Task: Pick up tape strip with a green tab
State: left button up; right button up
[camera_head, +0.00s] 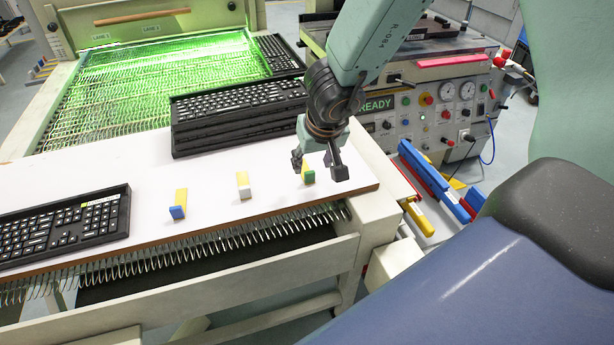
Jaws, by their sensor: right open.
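The tape strip with the green tab (309,177) stands on the white tabletop (212,222) near its right end, with a short yellow strip behind the tab. My right gripper (320,170) is directly over it, open, its dark fingertips on either side of the strip. I cannot tell whether the fingers touch it. A strip with a white tab (244,190) and a strip with a blue tab (178,211) stand further left in the same row. My left gripper is not in view.
A stack of black keyboards (235,117) stands behind the strips. Another keyboard (70,225) lies at the left, and one (279,54) lies at the back. A machine with a READY display (377,104) stands behind right. White tabletop between the strips is clear.

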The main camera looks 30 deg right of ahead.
aim_at(310, 172)
jog(key=b+x, duration=0.1)
jog(key=x, duration=0.1)
jog(key=b+x, duration=0.1)
jog(key=x, duration=0.1)
jog(key=shift+w+a+f+b, duration=0.15)
jog(key=shift+w+f+b, duration=0.05)
jog(key=shift+f+b, duration=0.2)
jog(key=shift+s+r, duration=0.15)
jog(key=shift+r, duration=0.05)
jog(key=shift+c, duration=0.3)
jog(key=c, duration=0.6)
jog(key=shift+c, duration=0.9)
